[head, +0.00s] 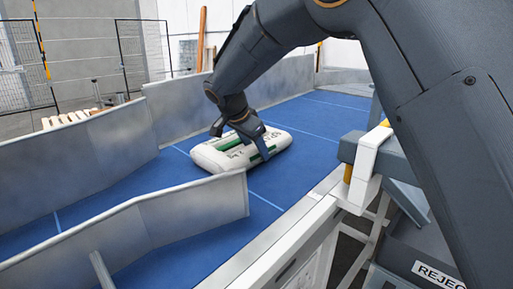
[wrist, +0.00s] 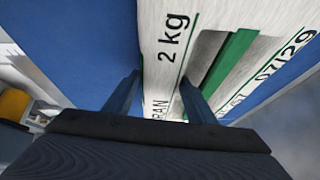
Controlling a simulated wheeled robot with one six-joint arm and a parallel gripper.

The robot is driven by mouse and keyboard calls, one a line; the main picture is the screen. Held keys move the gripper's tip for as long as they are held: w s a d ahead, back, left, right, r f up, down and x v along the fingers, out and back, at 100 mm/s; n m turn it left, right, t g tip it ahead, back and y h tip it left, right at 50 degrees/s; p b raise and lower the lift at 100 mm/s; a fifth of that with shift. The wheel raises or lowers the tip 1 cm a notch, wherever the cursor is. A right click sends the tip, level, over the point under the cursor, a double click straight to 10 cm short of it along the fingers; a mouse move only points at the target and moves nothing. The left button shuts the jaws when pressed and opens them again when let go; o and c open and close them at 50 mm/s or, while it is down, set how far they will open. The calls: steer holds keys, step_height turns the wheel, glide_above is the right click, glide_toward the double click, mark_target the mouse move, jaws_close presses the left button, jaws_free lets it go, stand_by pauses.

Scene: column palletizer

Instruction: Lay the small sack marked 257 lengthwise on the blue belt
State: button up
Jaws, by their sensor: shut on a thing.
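A small white sack (head: 213,158) with green bands is low over the blue belt (head: 110,190), between the grey side guides. Its long side looks roughly along the belt, perhaps a little turned. I cannot tell whether it rests fully on the belt. My gripper (head: 243,142) comes down from above and is shut on the sack, one finger on each side of a gathered part. In the wrist view the sack (wrist: 205,20) shows "2 kg", "RAN" and partly cut digits. The full number 257 is not readable. My gripper's fingers (wrist: 160,85) press into its face.
Bent grey guide walls (head: 195,205) stand at the belt's near side and another wall (head: 95,155) at the far left. A dark bin labelled "REJEC" (head: 438,274) is at lower right. The belt beyond the sack (head: 325,115) is clear.

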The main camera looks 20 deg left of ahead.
steer(key=shift+s+f, duration=0.15)
steer(key=shift+f, duration=0.1)
steer(key=o, duration=1.5)
steer(key=shift+r, duration=0.1)
steer(key=shift+r, duration=0.2)
steer(key=shift+r+p, duration=2.25)
steer(key=shift+r, duration=2.7)
steer(key=shift+d+f, duration=0.1)
